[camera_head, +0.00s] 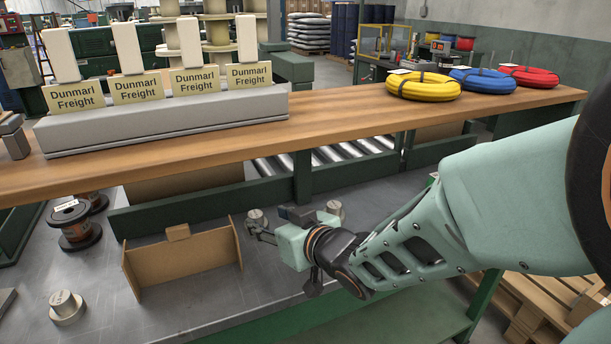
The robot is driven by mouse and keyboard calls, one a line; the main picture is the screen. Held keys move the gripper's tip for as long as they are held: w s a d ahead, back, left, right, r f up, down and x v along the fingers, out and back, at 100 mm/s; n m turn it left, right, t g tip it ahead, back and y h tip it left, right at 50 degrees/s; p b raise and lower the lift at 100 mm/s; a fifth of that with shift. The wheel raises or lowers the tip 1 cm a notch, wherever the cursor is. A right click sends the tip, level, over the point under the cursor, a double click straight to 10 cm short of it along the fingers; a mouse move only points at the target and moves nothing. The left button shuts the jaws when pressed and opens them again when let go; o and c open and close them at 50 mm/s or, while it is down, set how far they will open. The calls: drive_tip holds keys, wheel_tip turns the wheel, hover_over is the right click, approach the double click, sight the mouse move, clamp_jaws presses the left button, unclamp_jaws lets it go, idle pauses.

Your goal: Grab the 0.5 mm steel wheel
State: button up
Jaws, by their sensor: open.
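Several small grey metal wheels with a knob on top stand on the lower grey bench. One wheel (66,308) is at the lower left, with marking on top too small to read. A second wheel (256,220) stands just left of my gripper, and a third (335,209) shows partly behind it on the right. I cannot tell which one is 0.5 mm. My gripper (278,224) is open and low over the bench, between the second and third wheels. Its wrist and arm hide part of the bench. I see nothing held in it.
A cardboard bin (180,265) stands left of my gripper. A dark labelled spool (76,227) stands farther left. The wooden shelf (330,120) above carries a grey rack (160,128) with Dunmarl Freight cards and yellow, blue and red coils. Bare bench lies between the left wheel and the bin.

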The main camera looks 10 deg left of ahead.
sight(256, 214)
drive_tip(key=x, duration=0.3)
drive_tip(key=shift+s+f+b, duration=0.1)
drive_tip(key=shift+f+b, duration=0.05)
drive_tip(key=shift+b, duration=0.25)
drive_tip(key=b+x, duration=0.2)
drive_tip(key=x, duration=0.2)
drive_tip(key=shift+a+f, duration=0.1)
drive_tip(key=shift+f, duration=0.1)
drive_tip(key=shift+w+a, duration=0.2)
drive_tip(key=shift+w, duration=0.15)
clamp_jaws()
